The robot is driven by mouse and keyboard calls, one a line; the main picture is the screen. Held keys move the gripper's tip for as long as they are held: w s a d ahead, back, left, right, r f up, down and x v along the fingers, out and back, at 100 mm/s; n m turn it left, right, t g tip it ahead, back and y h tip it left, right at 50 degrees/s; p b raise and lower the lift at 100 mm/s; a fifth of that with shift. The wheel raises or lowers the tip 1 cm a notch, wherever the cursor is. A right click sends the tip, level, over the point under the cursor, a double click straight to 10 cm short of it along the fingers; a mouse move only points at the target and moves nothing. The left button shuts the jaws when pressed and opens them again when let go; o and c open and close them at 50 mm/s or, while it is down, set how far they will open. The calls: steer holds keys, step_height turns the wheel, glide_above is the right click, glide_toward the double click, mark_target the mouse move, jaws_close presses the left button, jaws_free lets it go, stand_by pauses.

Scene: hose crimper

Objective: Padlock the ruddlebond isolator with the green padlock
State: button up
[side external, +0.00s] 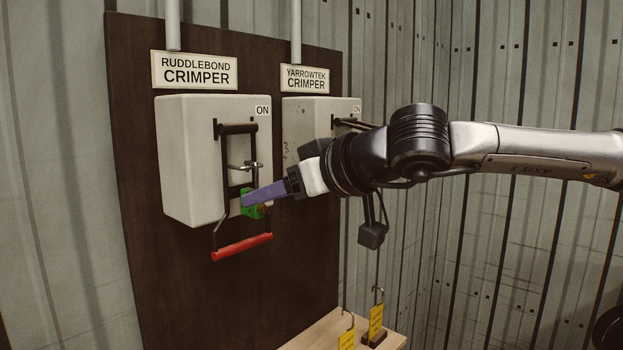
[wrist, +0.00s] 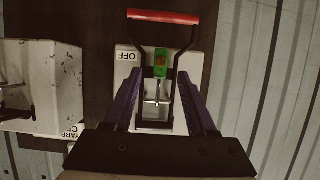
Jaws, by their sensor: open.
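The ruddlebond isolator (side external: 182,165) is a pale box under the RUDDLEBOND CRIMPER sign. Its black handle with a red grip (side external: 241,247) hangs down, at the OFF label (wrist: 127,56) end. The green padlock (side external: 248,211) sits at the lower front of the box, inside the handle frame; it also shows in the wrist view (wrist: 160,72). Its silver shackle (wrist: 157,99) reaches toward the metal hasp (side external: 244,166); whether it is fully closed, I cannot tell. My gripper (wrist: 160,80) is open, one purple finger on each side of the padlock, with visible gaps. In the side view, a finger partly hides it.
The yarrowtek isolator (side external: 301,128) is right beside it, with its handle (side external: 352,123) partly behind my arm. The dark board (side external: 135,150) backs both boxes.

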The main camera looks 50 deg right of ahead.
steer(key=v, duration=1)
steer(key=d+r+m+t+h, duration=0.1)
steer(key=d+r+t+h, duration=0.2)
steer(key=d, duration=0.5)
steer(key=d+r+m+t+h, duration=0.1)
steer(key=d+r+t+h, duration=0.15)
steer(key=d, duration=0.55)
steer(key=s+a+f+n+g+y, duration=0.1)
steer(key=a+f+n+g+y, duration=0.2)
steer(key=f, duration=0.6)
steer(key=s+a+f+n+g+y, duration=0.1)
steer(key=a+f+n+g+y, duration=0.25)
steer(key=f, duration=0.55)
steer(key=s+d+f+m+g, duration=0.2)
steer(key=s+f, duration=0.3)
steer(key=f, duration=0.3)
steer(key=s+d+f+m+g+h, duration=0.1)
steer(key=s+d+f+m+g, duration=0.1)
steer(key=s+f+g, duration=0.3)
step_height(320, 180, down, 4)
steer(key=shift+s+r, duration=0.25)
steer(key=shift+s, duration=0.55)
steer(key=shift+m, duration=0.25)
steer(key=shift+c, duration=0.4)
